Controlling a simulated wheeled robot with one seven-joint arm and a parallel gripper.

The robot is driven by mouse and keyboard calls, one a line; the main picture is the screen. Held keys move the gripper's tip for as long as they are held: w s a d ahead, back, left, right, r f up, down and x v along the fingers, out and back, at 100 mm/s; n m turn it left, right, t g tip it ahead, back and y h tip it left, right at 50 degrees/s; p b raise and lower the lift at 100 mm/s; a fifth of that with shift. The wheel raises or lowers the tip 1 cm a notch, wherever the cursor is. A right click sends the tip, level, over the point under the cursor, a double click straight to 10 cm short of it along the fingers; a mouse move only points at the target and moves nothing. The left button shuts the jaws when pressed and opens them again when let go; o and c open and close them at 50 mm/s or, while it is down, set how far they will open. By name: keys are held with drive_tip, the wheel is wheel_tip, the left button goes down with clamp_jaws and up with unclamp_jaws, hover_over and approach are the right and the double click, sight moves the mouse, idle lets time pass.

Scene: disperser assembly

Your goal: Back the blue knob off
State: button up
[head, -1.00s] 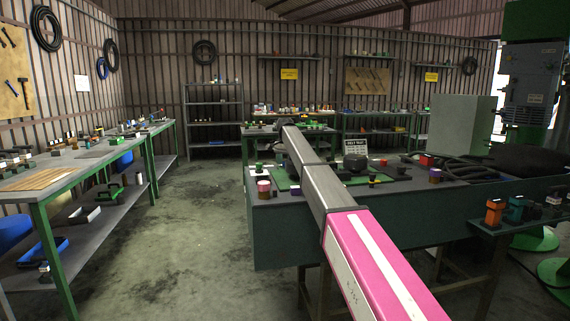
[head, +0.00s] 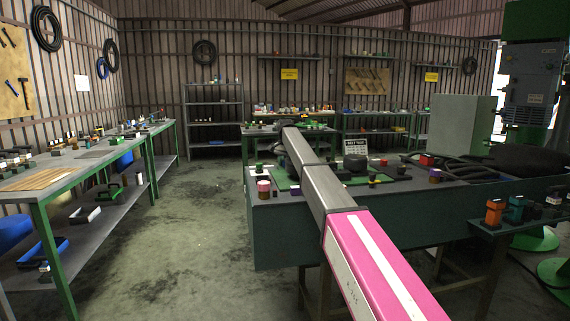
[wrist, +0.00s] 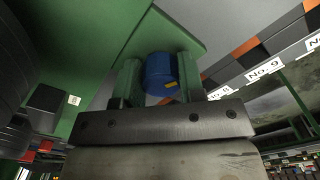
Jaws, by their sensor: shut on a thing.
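The blue knob (wrist: 161,70) is a short cylinder with a small yellow mark on its side. In the wrist view it stands between the two green fingers of my gripper (wrist: 160,78), against a green plate (wrist: 112,72). The fingers are shut on its sides. The far end of the knob and how it joins the plate are hidden. In the head view my own arm blocks the gripper, and I cannot make out the knob there.
The wrist view shows a dark rounded part (wrist: 22,60) at left and a strip with number labels (wrist: 262,70) at right. In the head view, the dark green bench (head: 300,230) holds a black round part (head: 355,164) and a pink-topped jar (head: 263,189).

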drive_tip(key=n, duration=0.5)
drive_tip(key=shift+d, duration=0.15)
drive_tip(key=n, duration=0.5)
drive_tip(key=shift+d+n, duration=0.1)
drive_tip(key=shift+n, duration=0.2)
drive_tip(key=n, duration=0.5)
drive_tip(key=shift+d, duration=0.1)
drive_tip(key=shift+w+n, duration=0.15)
drive_tip(key=shift+n, duration=2.35)
drive_tip(key=o, duration=0.9)
drive_tip(key=shift+r, duration=0.1)
